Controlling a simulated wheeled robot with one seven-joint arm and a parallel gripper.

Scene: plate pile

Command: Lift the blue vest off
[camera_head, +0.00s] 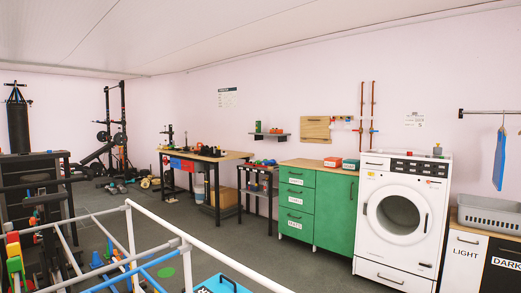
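A blue vest (499,160) hangs from a wall rail (490,112) at the far right. It is narrow and seen nearly edge-on. A thin hanger at its top seems to hold it on the rail. Its lower end is just above a grey laundry basket (488,214). My gripper is not in view.
A white washing machine (402,220) stands left of the basket, beside a green cabinet (318,208). A white pipe frame (205,252) crosses the lower left, with a blue box (220,286) near it. A workbench (205,156) and gym gear stand farther back. Open floor lies between.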

